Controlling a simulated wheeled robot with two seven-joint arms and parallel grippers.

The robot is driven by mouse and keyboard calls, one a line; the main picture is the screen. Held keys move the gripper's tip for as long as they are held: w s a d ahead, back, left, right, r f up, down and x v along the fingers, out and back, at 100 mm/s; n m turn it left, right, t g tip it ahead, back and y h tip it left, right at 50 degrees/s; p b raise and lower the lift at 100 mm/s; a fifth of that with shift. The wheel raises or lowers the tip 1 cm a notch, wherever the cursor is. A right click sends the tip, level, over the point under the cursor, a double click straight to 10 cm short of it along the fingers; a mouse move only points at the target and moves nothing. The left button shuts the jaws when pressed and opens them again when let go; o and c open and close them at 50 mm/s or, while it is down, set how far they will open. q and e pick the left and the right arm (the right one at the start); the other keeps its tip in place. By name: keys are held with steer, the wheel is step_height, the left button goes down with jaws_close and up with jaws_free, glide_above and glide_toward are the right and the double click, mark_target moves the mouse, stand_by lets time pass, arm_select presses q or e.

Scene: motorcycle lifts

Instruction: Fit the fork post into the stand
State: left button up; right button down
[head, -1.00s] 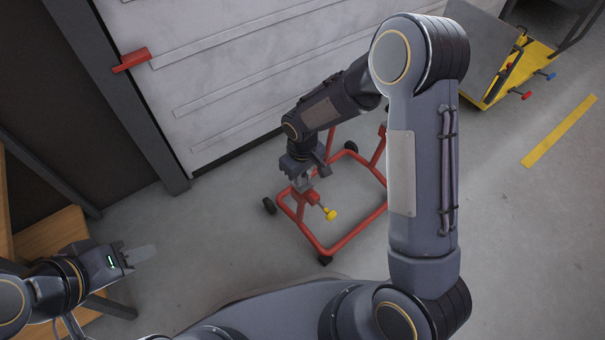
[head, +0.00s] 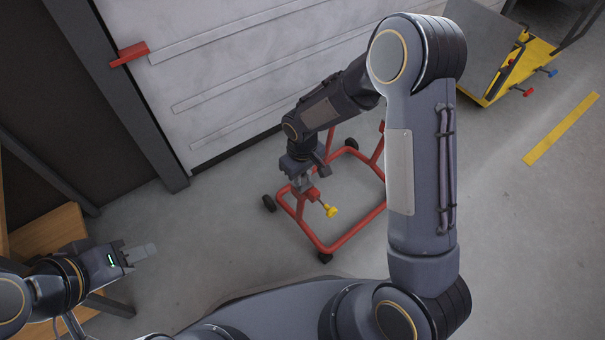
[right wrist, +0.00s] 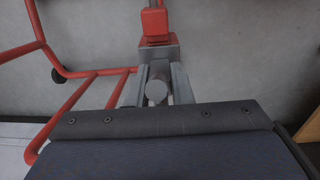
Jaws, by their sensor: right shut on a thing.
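The red tubular stand (head: 349,237) is on the floor on small black wheels, with a yellow knob (head: 331,210) at its near socket. My right gripper (head: 303,183) is directly over that socket. In the right wrist view, the gripper (right wrist: 157,88) is shut on a grey round post (right wrist: 156,93) between its two metal fingers. A grey block and a red block (right wrist: 155,27) show just past the fingertips. I cannot tell whether the post is inside the socket. My left gripper (head: 142,251) is at the lower left, away from the stand; its finger gap is unclear.
A grey panelled door or wall (head: 230,80) with a red handle is behind the stand. A wooden bench (head: 50,233) is by my left arm. A yellow lift (head: 500,85) stands at the upper right. Floor is free right of the stand.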

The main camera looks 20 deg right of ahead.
steer(key=c, duration=1.2)
jaws_free()
steer(key=shift+r, duration=0.15)
step_height(320, 180, up, 8)
steer(key=p, duration=0.3)
steer(key=shift+f+p, duration=0.2)
steer(key=shift+p, duration=0.1)
